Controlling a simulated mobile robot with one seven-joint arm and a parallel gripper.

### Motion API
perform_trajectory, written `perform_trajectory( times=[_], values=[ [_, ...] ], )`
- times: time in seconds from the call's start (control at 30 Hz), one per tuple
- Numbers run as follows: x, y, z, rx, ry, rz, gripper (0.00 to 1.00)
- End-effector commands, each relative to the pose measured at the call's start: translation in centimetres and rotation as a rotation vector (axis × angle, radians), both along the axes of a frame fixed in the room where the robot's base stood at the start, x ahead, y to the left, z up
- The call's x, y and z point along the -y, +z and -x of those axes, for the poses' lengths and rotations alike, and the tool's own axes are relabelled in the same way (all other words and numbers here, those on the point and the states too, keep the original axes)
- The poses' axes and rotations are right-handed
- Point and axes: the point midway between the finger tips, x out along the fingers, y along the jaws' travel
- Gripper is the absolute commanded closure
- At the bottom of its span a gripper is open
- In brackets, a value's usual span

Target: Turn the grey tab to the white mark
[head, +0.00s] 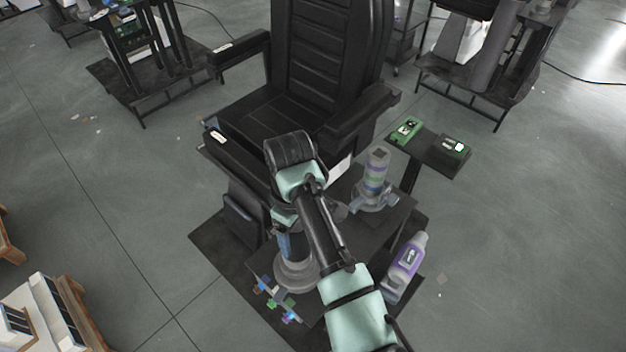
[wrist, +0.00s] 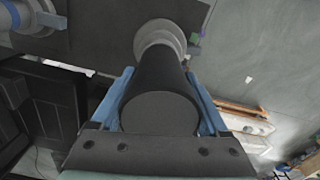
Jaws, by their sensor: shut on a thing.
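A dark lift column (wrist: 160,110) stands upright on a round, stepped grey base (wrist: 160,36). My gripper (wrist: 158,84) has its blue fingers on both sides of the column and is shut on it. In the head view, my gripper (head: 290,240) is above the same grey base (head: 297,277), mostly covered by my arm. A second lift column (head: 376,170), grey with coloured bands, stands to the right on a grey base with tabs (head: 359,203). I cannot tell which part is the task's grey tab, and I cannot make out the white mark.
A black chair (head: 325,75) stands just behind the columns. A bottle with a purple label (head: 407,258) is at the right. Small coloured pieces (head: 273,300) lie left of the base. A side shelf (head: 428,150) holds green and black boxes. Open floor (head: 520,230) lies right.

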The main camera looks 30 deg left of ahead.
Motion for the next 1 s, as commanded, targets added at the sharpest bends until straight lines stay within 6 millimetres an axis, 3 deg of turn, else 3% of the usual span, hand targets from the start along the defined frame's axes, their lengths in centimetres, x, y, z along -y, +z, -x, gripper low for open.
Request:
perform_trajectory(
  times=[0.33,0.9,0.93,1.0],
  values=[
    [-0.21,0.19,0.18,-0.003,-0.163,-0.001,1.0],
    [-0.18,0.09,0.15,-0.002,-0.196,-0.001,1.0],
    [-0.18,0.09,0.15,-0.002,-0.196,-0.001,0.18],
    [-0.18,0.09,0.15,-0.002,-0.196,-0.001,0.06]
  ],
)
